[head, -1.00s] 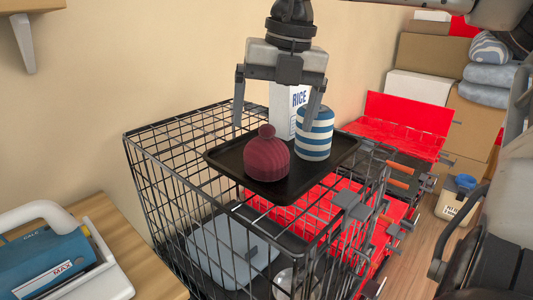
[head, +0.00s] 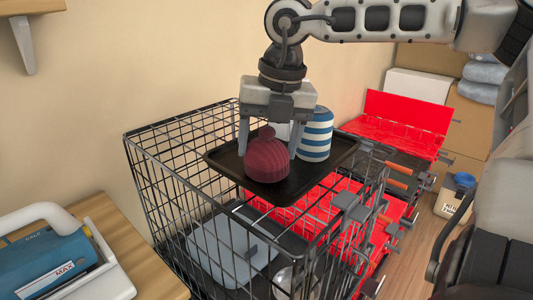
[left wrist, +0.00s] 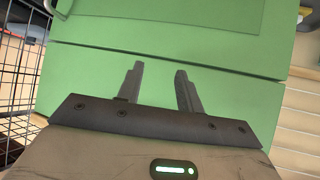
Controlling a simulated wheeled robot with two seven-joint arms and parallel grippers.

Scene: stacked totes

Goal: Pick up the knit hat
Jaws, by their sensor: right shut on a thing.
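The knit hat (head: 266,160) is dark red and ribbed, with a pompom on top. It sits on a black tray (head: 290,199) across the top of a black wire crate (head: 170,175). My right gripper (head: 267,152) comes down from above and is shut on the hat, one finger at its left side and one at its right. My left gripper (left wrist: 158,88) shows only in the left wrist view. Its two fingers stand apart with nothing between them, in front of a green surface (left wrist: 160,60).
A blue-and-white striped canister (head: 315,136) stands on the tray close to my right gripper. The white rice box behind is mostly hidden. Red crates (head: 405,120) lie to the right. A wooden table (head: 125,245) with a blue device (head: 45,262) is at left.

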